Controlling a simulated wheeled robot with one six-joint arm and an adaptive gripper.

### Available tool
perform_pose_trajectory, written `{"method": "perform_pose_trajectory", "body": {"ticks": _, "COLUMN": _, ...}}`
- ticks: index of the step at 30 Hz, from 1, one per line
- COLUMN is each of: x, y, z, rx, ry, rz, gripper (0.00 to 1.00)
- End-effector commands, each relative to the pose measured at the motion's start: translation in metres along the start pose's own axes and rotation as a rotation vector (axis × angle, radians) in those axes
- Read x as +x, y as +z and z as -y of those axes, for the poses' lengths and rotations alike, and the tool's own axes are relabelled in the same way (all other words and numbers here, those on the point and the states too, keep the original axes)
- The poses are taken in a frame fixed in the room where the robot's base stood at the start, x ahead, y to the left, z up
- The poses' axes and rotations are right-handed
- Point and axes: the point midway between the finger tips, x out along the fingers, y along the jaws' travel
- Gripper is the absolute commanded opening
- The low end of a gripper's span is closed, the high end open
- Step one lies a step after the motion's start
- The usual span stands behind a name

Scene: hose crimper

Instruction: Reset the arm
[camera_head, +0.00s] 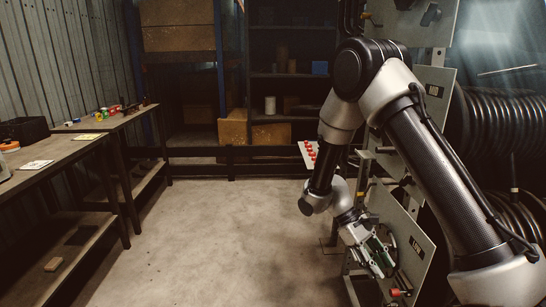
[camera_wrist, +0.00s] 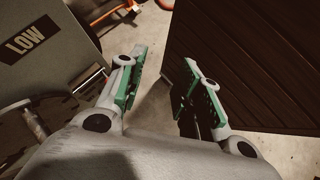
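My arm stretches down the right side of the head view, bent at its elbow. My gripper (camera_head: 380,262) hangs low in front of the crimper's grey panels. In the wrist view my gripper (camera_wrist: 160,88) shows two green-padded fingers standing apart, with only floor seen between them. It holds nothing. A grey panel marked "LOW" (camera_wrist: 30,42) is left of the fingers in the wrist view. A labelled panel (camera_head: 412,240) also stands close beside my gripper in the head view.
A workbench (camera_head: 60,150) with small items runs along the left wall. Shelves with boxes (camera_head: 270,133) stand at the back behind a low rail. Coiled black hose (camera_head: 500,120) is at the right. A dark ribbed surface (camera_wrist: 245,60) is right of the fingers. The middle floor (camera_head: 220,230) is clear.

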Motion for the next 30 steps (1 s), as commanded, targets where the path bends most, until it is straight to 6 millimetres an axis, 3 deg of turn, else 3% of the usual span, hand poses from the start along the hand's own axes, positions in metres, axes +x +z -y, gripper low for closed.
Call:
{"method": "perform_pose_trajectory", "body": {"ticks": 4, "x": -0.035, "y": 0.059, "z": -0.006, "rx": 0.079, "ry": -0.101, "rz": -0.165, "gripper": 0.35}}
{"method": "perform_pose_trajectory", "body": {"ticks": 11, "x": -0.065, "y": 0.145, "z": -0.008, "rx": 0.208, "ry": -0.225, "rz": -0.421, "gripper": 0.35}}
{"method": "perform_pose_trajectory", "body": {"ticks": 21, "x": -0.075, "y": 0.258, "z": -0.002, "rx": 0.429, "ry": -0.326, "rz": -0.800, "gripper": 0.35}}
{"method": "perform_pose_trajectory", "body": {"ticks": 30, "x": -0.086, "y": 0.325, "z": -0.010, "rx": 0.585, "ry": -0.294, "rz": -1.073, "gripper": 0.35}}
